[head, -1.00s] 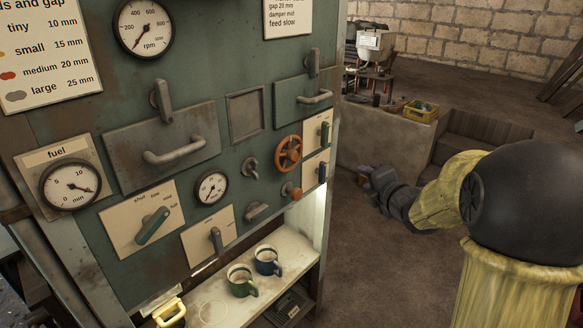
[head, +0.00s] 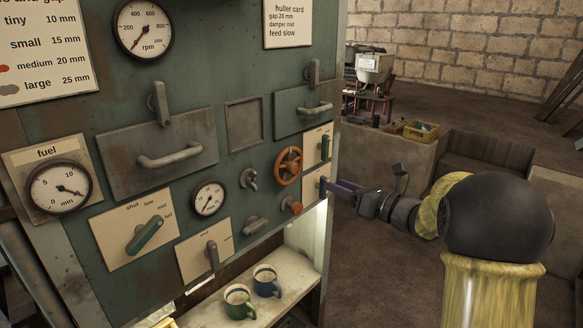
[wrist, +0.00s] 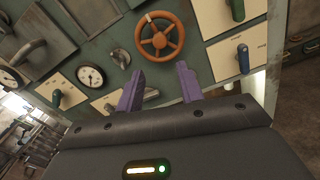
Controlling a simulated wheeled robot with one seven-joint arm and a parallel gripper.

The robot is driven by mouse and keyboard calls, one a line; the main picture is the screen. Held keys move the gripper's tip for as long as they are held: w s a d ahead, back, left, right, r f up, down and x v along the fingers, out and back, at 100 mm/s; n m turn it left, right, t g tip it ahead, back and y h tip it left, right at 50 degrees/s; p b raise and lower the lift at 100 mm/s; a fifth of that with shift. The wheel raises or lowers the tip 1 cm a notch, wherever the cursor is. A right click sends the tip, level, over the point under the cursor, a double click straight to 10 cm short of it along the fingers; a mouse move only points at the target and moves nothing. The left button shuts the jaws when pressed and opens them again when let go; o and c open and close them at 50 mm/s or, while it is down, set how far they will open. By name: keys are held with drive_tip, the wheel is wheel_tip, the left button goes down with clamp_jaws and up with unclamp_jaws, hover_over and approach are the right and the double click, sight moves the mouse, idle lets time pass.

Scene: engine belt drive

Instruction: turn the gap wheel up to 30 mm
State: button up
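An orange spoked wheel (head: 288,166) sits on the green panel's right part; I take it for the gap wheel. In the wrist view the wheel (wrist: 159,41) is ahead, just beyond the fingertips and between their lines. My gripper (head: 335,188) has purple fingers and is at the panel's right edge, lower right of the wheel. In the wrist view my gripper (wrist: 160,74) has its fingers apart with nothing between them, not touching the wheel. A small round dial (head: 208,198) is left of the wheel; its reading is too small to tell.
A green mug (head: 238,301) and a blue mug (head: 266,281) stand on the shelf below. Open floor lies right of the panel.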

sight(296, 169)
drive_tip(key=p+x, duration=0.5)
drive_tip(key=x, duration=1.1)
drive_tip(key=shift+w+a, duration=0.2)
drive_tip(key=shift+a, duration=0.05)
drive_tip(key=c, duration=0.7)
